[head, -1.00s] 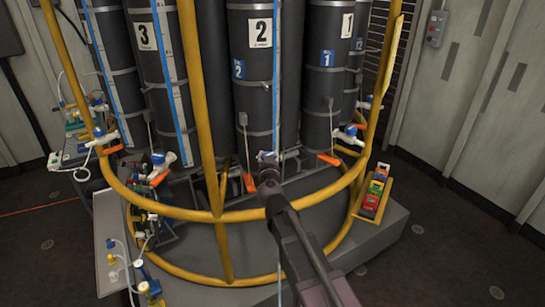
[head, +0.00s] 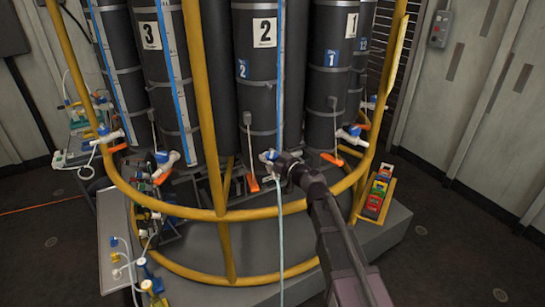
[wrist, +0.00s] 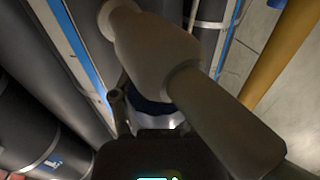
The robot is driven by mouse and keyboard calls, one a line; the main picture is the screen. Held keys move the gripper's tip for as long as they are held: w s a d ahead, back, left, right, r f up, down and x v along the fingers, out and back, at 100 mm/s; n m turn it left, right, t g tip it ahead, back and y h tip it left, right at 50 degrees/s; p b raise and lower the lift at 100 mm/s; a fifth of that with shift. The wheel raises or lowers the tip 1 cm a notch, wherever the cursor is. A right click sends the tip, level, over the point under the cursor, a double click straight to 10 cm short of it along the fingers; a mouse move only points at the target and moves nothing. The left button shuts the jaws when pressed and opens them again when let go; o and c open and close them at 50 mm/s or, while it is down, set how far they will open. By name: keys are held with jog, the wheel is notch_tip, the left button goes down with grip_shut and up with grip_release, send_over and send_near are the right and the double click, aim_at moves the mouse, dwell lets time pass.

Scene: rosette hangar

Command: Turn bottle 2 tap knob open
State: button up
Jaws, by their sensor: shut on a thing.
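Bottle 2 (head: 256,95) is a tall dark cylinder with a white "2" label, standing behind the yellow rail. Its tap (head: 267,157) is pale with a blue knob, low on the bottle. My gripper (head: 282,160) is at this tap, reaching in from the lower right, and is shut on the knob; the fingertips are small and partly hidden. In the wrist view the pale tap body (wrist: 165,50) crosses close in front, with the dark blue knob (wrist: 152,106) partly hidden below it, by my gripper. The knob's angle is unclear.
The yellow rail (head: 255,212) curves in front of the bottles, below my gripper. Bottles 3 (head: 152,85) and 1 (head: 325,95) stand on either side with their own taps. A pale tube (head: 281,235) hangs down below the tap. A tray of coloured blocks (head: 375,200) is at right.

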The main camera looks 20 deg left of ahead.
jog(key=n+g, duration=0.1)
jog(key=g, duration=0.1)
jog(key=n+g+y, duration=0.1)
jog(key=n+g, duration=0.1)
jog(key=g, duration=0.1)
jog(key=shift+s+a+n+y, duration=0.1)
jog(key=shift+s+n+y, duration=0.05)
jog(key=shift+n+y, duration=0.15)
jog(key=shift+s+n+g, duration=0.2)
jog(key=shift+n+g, duration=0.6)
jog(key=shift+g, duration=0.6)
jog(key=shift+s+g, duration=0.1)
jog(key=shift+g, duration=0.2)
jog(key=o, duration=0.9)
jog(key=d, duration=1.2)
